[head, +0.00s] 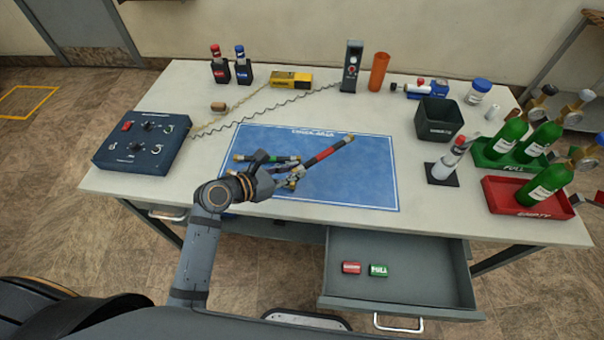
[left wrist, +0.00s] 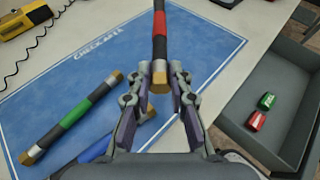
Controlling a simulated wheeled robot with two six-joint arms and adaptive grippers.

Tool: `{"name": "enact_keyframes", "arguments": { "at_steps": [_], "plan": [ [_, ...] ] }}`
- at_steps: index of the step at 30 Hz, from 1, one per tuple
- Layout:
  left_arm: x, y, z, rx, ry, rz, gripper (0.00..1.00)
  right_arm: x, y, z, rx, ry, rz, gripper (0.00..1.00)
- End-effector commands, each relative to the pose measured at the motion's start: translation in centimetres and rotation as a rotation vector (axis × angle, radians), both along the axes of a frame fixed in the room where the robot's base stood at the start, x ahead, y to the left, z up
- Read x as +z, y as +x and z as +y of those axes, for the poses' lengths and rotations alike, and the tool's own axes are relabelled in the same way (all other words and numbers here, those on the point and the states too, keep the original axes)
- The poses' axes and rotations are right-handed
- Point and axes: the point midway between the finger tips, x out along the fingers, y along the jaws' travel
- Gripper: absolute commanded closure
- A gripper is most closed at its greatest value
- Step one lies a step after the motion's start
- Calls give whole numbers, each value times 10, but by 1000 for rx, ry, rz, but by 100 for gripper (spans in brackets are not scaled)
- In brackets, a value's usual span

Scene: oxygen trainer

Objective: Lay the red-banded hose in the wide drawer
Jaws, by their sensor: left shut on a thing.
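The red-banded hose (head: 323,154) is dark with a red band and brass ends, over the blue mat (head: 350,185). My left gripper (head: 290,180) is shut on its near end; in the left wrist view the brass end sits between my fingers (left wrist: 160,80) and the red band (left wrist: 159,22) points away. I cannot tell whether the hose touches the mat. The wide drawer (head: 432,265) is pulled open at the front right of the table, below my gripper's level. It also shows in the left wrist view (left wrist: 262,75). My right gripper is not in view.
A green-banded hose (left wrist: 75,112) and a blue-banded hose (left wrist: 100,148) lie on the mat left of my gripper. A red block (head: 351,268) and a green block (head: 378,270) lie in the drawer's left part; its right part is bare.

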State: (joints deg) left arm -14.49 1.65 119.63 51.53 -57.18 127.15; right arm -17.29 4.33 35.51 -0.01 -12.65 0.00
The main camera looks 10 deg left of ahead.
Motion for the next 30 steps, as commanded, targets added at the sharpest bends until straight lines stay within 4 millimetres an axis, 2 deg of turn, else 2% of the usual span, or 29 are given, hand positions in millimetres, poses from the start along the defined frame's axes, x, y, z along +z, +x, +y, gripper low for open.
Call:
{"name": "enact_keyframes", "arguments": {
  "at_steps": [1,3,9,14,21,28,29,30],
  "plan": [
    [-10,13,-4,0,-5,2,100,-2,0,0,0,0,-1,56],
    [-27,24,-8,-1,-3,2,100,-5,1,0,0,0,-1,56],
    [-53,46,-13,-1,0,0,100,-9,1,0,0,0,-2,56],
    [-56,48,-14,0,0,-1,100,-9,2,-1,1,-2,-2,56],
    [-90,52,-15,0,1,2,100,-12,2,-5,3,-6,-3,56],
    [-92,52,-15,1,2,0,100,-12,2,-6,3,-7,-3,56],
    [-93,52,-14,1,2,0,80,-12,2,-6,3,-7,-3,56],
    [-93,52,-14,1,3,1,74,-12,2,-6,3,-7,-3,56]
  ]
}}
